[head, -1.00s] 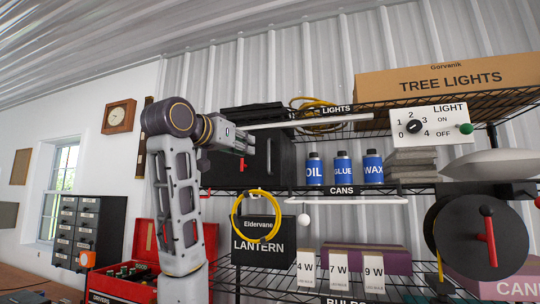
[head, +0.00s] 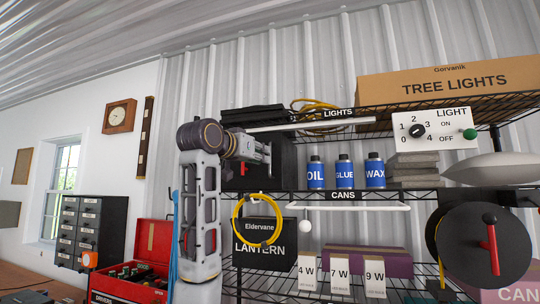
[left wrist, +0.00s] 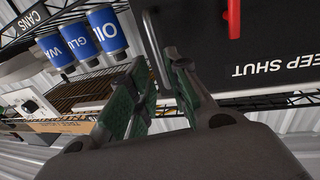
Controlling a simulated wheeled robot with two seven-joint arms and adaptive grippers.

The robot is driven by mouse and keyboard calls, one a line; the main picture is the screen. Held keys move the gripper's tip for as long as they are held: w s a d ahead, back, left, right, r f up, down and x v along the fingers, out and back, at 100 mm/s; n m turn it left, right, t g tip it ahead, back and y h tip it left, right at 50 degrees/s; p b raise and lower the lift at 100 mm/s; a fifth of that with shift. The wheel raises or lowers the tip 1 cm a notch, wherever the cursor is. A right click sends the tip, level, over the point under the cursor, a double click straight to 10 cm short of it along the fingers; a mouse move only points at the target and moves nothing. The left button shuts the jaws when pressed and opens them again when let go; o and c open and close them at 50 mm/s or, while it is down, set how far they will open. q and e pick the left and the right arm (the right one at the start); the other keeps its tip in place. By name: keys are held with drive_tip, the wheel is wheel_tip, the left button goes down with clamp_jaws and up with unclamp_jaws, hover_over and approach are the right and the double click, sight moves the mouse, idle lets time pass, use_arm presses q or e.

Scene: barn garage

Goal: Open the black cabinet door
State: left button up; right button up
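The black cabinet (head: 284,165) stands on the shelf in the head view, partly hidden behind my left arm. In the left wrist view its dark face (left wrist: 275,30) fills the upper right, with upside-down white lettering ending in "EEP SHUT". A red latch or handle (left wrist: 233,15) is on that face; red also shows in the head view (head: 243,169). My left gripper (left wrist: 156,65) has its green-padded fingers apart. A thin grey bar (left wrist: 153,40) lies between the fingertips; contact cannot be told. The gripper is also at the cabinet front in the head view (head: 265,152). My right gripper is not in view.
Blue-labelled bottles (head: 344,172) stand right of the cabinet. A light-switch panel (head: 432,128) and a black reel (head: 480,245) are to the right. A red toolbox (head: 150,250) is lower left.

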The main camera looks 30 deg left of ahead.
sight(270, 172)
use_arm(q)
drive_tip(key=shift+w+a+p, duration=0.1)
drive_tip(key=shift+w+p, duration=0.9)
drive_tip(key=shift+w, duration=2.15)
clamp_jaws()
